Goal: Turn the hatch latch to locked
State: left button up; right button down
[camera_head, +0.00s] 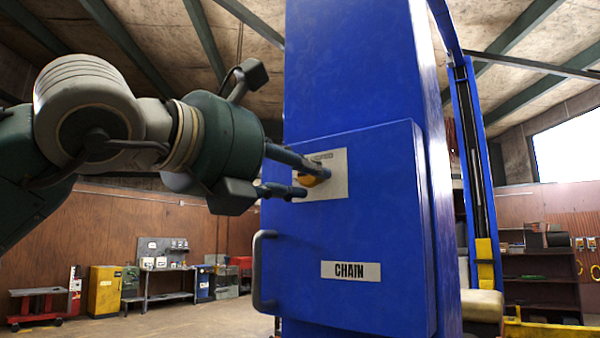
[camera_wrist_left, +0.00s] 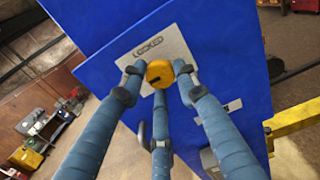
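The hatch latch is a yellow round knob (camera_head: 309,181) on a pale plate (camera_head: 338,183), on a blue hatch door marked CHAIN (camera_head: 380,230). My left gripper (camera_head: 312,184) reaches in from the left. Its three blue fingers converge around the knob, two at its sides and one below, and look closed on it. The fingers partly hide the knob in the head view. My right gripper is not seen.
A grey bar handle (camera_head: 262,272) stands out from the door's left edge, below my gripper. A blue column (camera_head: 350,70) rises behind the door. A yellow cabinet (camera_head: 105,290) and a workbench stand far back left. Open floor lies between.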

pick_arm(q)
jog(key=shift+f, duration=0.1)
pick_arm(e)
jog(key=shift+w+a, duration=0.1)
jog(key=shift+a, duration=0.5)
